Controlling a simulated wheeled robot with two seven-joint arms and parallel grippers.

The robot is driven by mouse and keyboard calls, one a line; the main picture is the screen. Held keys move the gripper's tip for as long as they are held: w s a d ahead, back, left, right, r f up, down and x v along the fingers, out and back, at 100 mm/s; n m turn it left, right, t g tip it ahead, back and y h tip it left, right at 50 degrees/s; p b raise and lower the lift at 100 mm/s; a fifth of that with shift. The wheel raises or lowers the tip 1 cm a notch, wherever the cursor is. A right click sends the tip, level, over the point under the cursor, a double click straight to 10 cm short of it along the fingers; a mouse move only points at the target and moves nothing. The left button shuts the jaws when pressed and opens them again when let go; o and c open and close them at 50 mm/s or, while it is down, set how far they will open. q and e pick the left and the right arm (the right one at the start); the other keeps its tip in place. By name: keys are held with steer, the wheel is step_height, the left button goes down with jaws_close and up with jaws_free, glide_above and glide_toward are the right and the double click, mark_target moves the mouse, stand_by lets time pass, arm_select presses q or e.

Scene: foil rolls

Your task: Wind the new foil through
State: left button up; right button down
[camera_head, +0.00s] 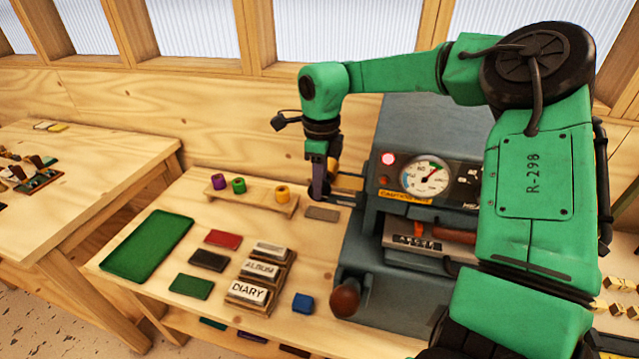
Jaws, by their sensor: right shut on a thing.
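The foil press (405,130) is a blue-grey machine with a round dial (426,178), a lit red lamp and a front slot holding lettering. A yellowish bar or roll (347,184) shows at its left side. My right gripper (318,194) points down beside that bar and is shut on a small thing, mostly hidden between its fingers. Purple (218,182), green (238,185) and yellow (282,193) foil rolls stand on a wooden rack (256,202) left of the gripper. My left gripper is out of view.
A green tray (148,247), red, black and green booklets, wooden blocks marked ALBUM and DIARY (247,291), and a blue block (303,303) lie on the table. The press's handle knob (345,297) sticks out in front. Bare tabletop lies between tray and rack.

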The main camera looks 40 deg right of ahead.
steer(key=t+y+b, duration=0.1)
steer(key=b, duration=0.1)
steer(key=t+b, duration=0.1)
steer(key=b, duration=0.2)
steer(key=shift+s+d+f+t+y, duration=0.15)
steer(key=shift+s+f+t+y, duration=0.05)
steer(key=shift+f+t+y, duration=0.2)
steer(key=shift+s+r+b, duration=0.1)
steer(key=shift+r+b, duration=0.2)
steer(key=shift+b, duration=0.2)
steer(key=shift+t+y, duration=0.3)
steer(key=c, duration=0.6)
jaws_free()
steer(key=shift+c, duration=0.2)
steer(key=shift+r, duration=0.1)
